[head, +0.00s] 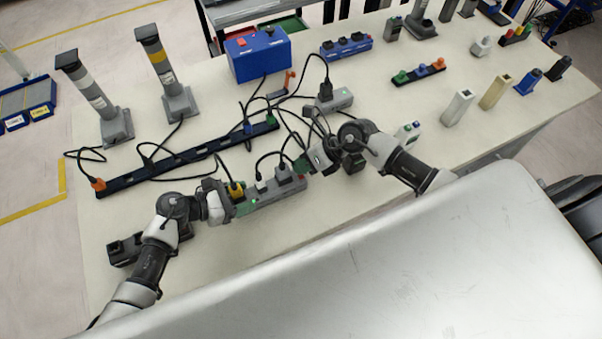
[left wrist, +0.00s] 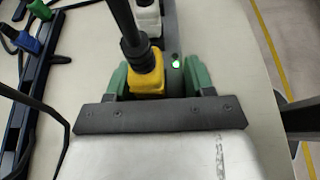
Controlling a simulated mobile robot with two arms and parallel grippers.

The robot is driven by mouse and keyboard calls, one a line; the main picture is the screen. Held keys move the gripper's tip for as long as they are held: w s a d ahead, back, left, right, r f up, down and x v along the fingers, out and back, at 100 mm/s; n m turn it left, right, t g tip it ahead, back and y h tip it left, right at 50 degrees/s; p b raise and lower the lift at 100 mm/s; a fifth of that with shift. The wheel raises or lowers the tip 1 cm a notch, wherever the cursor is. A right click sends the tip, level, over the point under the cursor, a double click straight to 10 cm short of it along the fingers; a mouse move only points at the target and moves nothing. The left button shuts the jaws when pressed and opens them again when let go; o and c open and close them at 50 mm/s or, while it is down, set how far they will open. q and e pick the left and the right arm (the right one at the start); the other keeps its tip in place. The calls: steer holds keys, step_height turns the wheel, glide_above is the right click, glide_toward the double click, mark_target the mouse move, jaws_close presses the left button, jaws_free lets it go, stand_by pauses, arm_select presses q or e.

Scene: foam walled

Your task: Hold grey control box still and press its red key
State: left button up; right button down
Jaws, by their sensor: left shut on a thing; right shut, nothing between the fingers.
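The grey control box (head: 266,197) is a long strip with a yellow plug, other plugs and a lit green light. It lies on the table's near side. A small reddish patch, seemingly the red key (head: 300,178), shows at its right end, partly hidden. My left gripper (head: 234,200) is shut on the box's left end. In the left wrist view its green fingers (left wrist: 157,82) sit either side of the grey box (left wrist: 171,47), around the yellow plug (left wrist: 147,75). My right gripper (head: 303,166) is shut and empty close to the box's right end; I cannot tell whether it touches.
A dark multi-socket strip (head: 187,158) lies behind with loose black cables. Another grey box (head: 334,101) with a plug stands behind my right gripper. A black block (head: 124,250) lies near my left arm. Bare table lies in front of the control box.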

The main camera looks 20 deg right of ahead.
steer(key=shift+f, duration=0.15)
stand_by(0.3)
steer(key=shift+f, duration=0.25)
steer(key=shift+f, duration=0.5)
stand_by(0.8)
steer(key=shift+r, duration=0.9)
steer(key=shift+r, duration=2.55)
arm_select(q)
steer(key=o, duration=1.1)
